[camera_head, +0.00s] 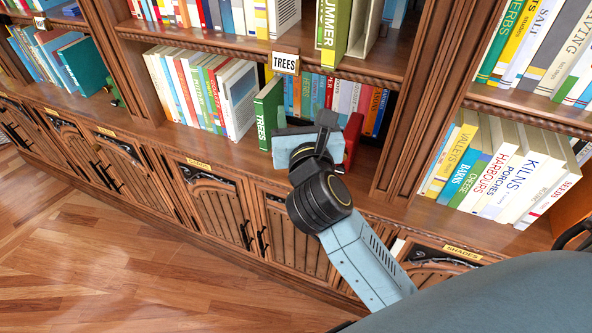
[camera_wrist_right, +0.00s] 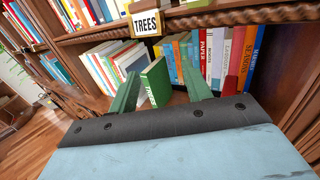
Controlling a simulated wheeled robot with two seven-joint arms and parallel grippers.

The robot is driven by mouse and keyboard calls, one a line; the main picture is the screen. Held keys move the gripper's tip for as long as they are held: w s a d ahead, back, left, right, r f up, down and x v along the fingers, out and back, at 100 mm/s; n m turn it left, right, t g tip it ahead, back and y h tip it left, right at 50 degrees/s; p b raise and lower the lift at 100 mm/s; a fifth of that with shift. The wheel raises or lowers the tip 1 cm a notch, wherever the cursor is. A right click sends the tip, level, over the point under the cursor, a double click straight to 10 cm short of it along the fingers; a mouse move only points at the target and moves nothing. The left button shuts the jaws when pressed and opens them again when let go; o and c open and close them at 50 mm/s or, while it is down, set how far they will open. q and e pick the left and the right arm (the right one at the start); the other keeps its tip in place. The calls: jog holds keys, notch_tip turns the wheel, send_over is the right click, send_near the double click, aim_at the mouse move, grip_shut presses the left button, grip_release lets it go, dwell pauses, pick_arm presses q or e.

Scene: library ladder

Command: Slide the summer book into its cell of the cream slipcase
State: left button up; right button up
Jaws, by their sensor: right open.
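The summer book (camera_head: 335,32) is green with "SUMMER" in white on its spine. It stands upright on the upper shelf in the head view, its top cut off by the frame. Just right of it is a cream upright case (camera_head: 366,28), probably the slipcase; I cannot tell whether the book is inside a cell. My right gripper (camera_head: 292,143) is at the lower shelf, well below the summer book; its fingers are hidden in the head view. In the right wrist view the gripper (camera_wrist_right: 161,90) is open, with the green "TREES" book (camera_wrist_right: 156,82) showing between its fingers. My left gripper is out of view.
The "TREES" book (camera_head: 268,112) stands on the lower shelf beneath a "TREES" label (camera_head: 285,63). A red piece (camera_head: 352,140) stands right of my gripper. Rows of books fill the shelf behind. A wooden upright (camera_head: 410,110) bounds the bay on the right.

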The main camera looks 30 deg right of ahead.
notch_tip(320, 180, down, 9)
jog(key=s+a+n+t+y+b, duration=0.1)
jog(key=s+a+n+y+b, duration=0.1)
jog(key=y, duration=0.3)
jog(key=shift+s+f+n+y+b, duration=0.15)
jog(key=shift+s+n+y+b, duration=0.3)
jog(key=shift+n, duration=0.35)
jog(key=shift+w+a, duration=0.1)
jog(key=shift+c, duration=0.4)
